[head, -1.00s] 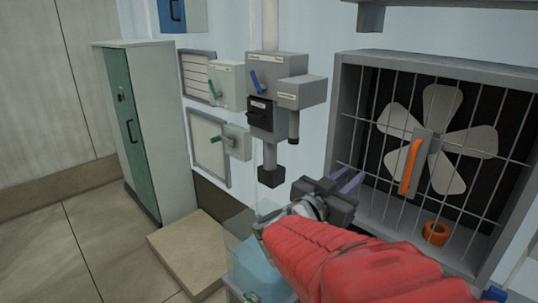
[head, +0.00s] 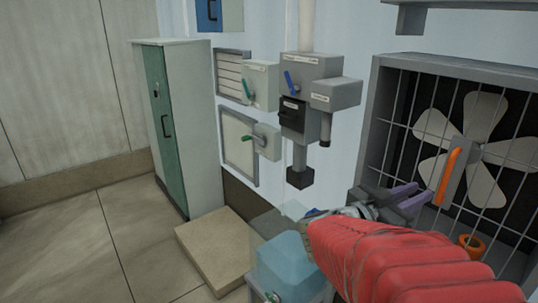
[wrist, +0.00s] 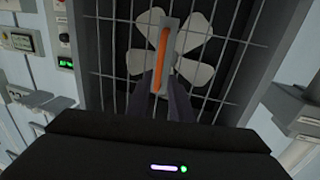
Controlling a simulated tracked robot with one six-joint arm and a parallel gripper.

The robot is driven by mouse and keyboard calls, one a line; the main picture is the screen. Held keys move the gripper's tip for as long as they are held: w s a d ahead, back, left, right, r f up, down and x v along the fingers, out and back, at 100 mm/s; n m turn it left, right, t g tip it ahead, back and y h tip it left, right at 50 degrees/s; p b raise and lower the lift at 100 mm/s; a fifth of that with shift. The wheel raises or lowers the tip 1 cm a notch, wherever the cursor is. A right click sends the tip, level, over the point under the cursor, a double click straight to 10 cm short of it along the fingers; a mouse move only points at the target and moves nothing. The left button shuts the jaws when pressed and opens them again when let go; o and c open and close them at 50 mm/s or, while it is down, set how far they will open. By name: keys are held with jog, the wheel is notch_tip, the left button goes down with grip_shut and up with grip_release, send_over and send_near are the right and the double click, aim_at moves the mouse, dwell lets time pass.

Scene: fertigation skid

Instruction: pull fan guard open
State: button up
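The fan guard (head: 404,126) is a grey wire grille in a grey frame over a white-bladed fan, at the right of the head view. An upright orange handle (head: 446,175) is fixed on a grey plate on it. The handle (wrist: 162,62) also shows upright near the middle of the wrist view. My gripper (head: 410,193) has purple fingers and is left of the handle in the head view, apart from it. In the wrist view my gripper (wrist: 164,92) has its fingers spread, with the handle's lower end seen between them. The gripper looks empty. The guard looks shut.
An orange ring (head: 471,246) lies low inside the fan housing. Grey switch boxes (head: 312,95) stick out of the wall left of the guard.

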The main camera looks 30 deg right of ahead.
aim_at(443, 181)
jog(key=shift+s+d, duration=0.15)
jog(key=shift+d, duration=2.85)
jog(key=shift+s+d, duration=0.1)
jog(key=shift+d, duration=2.9)
grip_shut()
jog(key=shift+a, duration=0.2)
jog(key=shift+d, duration=0.1)
